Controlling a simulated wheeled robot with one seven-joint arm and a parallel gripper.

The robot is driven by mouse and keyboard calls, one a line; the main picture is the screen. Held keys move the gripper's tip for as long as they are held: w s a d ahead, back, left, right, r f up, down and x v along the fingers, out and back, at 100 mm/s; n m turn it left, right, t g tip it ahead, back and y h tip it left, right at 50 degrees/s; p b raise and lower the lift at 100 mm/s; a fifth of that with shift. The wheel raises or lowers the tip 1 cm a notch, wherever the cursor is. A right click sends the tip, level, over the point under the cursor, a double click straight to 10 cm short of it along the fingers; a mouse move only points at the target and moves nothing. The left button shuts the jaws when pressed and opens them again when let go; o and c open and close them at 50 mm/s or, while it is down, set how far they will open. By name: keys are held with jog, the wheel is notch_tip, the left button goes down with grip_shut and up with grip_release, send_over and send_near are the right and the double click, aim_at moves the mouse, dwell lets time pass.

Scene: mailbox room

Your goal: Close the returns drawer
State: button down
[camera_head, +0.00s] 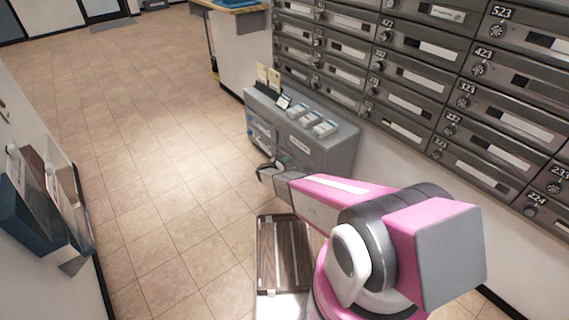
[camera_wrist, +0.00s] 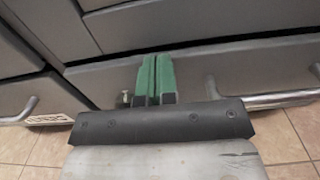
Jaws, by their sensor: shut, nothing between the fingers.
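The grey cabinet (camera_head: 335,150) stands against the wall below the mailboxes in the head view. In the wrist view, a grey drawer front (camera_wrist: 225,72) with a bar handle (camera_wrist: 275,100) lies under my gripper (camera_wrist: 157,60). I cannot read a returns label on it, nor tell how far it stands out. My gripper's green fingers are together and empty, at or just above this drawer front; contact is unclear. In the head view, my gripper (camera_head: 281,162) is low at the cabinet's front, small and partly hidden by my arm.
Small boxes (camera_head: 300,117) and cards (camera_head: 268,77) stand on the cabinet top. Numbered mailboxes (camera_head: 420,90) fill the wall above. A counter (camera_head: 243,50) stands beyond the cabinet. A wall rack (camera_head: 45,205) is at left. Tiled floor (camera_head: 150,160) between is clear.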

jog(key=shift+w+d, duration=0.3)
jog(key=shift+d, duration=0.05)
jog(key=v, duration=1.5)
jog(key=s+d+r+m+g+y, duration=0.4)
jog(key=s+d+r+m+g, duration=0.7)
jog(key=d+r, duration=0.65)
jog(key=s+d+r+m+t+y, duration=0.1)
jog(key=s+d+r+m+y, duration=0.1)
jog(key=s+r+m+y, duration=0.9)
jog(key=s+r+m, duration=0.2)
jog(key=s+r, duration=0.5)
jog(key=s, duration=0.2)
jog(key=shift+m, duration=0.4)
jog(key=shift+f, duration=0.1)
